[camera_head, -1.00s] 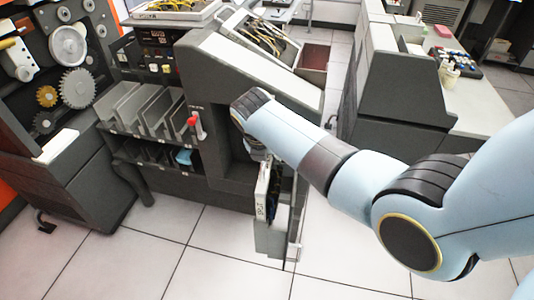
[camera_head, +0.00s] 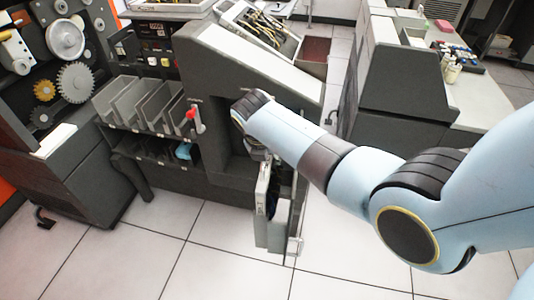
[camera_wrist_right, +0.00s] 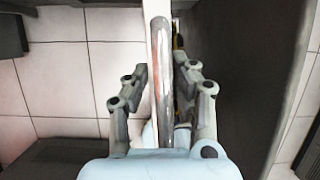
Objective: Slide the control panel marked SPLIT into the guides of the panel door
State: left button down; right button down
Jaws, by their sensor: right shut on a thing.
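The light control panel (camera_head: 262,188) hangs upright below my right wrist in the head view, narrow edge towards me. Its marking is too faint to read now. My right gripper (camera_head: 258,152) is at its top, mostly hidden by my wrist. In the right wrist view the gripper (camera_wrist_right: 164,78) is shut on a narrow shiny upright bar (camera_wrist_right: 160,50), seemingly the panel's edge. The grey panel door (camera_head: 275,233) stands low beside and below the panel, by the cabinet's opening. I cannot tell how far the panel sits in the guides. My left gripper is out of view.
The dark cabinet (camera_head: 222,85) stands close behind the gripper. A card rack (camera_head: 143,103) and a red-knobbed lever (camera_head: 192,114) are to its left. Another grey console (camera_head: 405,95) stands to the right. The tiled floor in front is clear.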

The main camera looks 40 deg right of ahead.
jog(key=shift+w+f, duration=0.15)
jog(key=shift+f, duration=0.2)
jog(key=c, duration=1)
grip_release()
jog(key=shift+s+f, duration=0.2)
jog(key=shift+s, duration=0.1)
jog(key=v, duration=1.2)
jog(key=shift+w+r, duration=0.15)
jog(key=shift+w, duration=0.05)
jog(key=shift+s, duration=0.1)
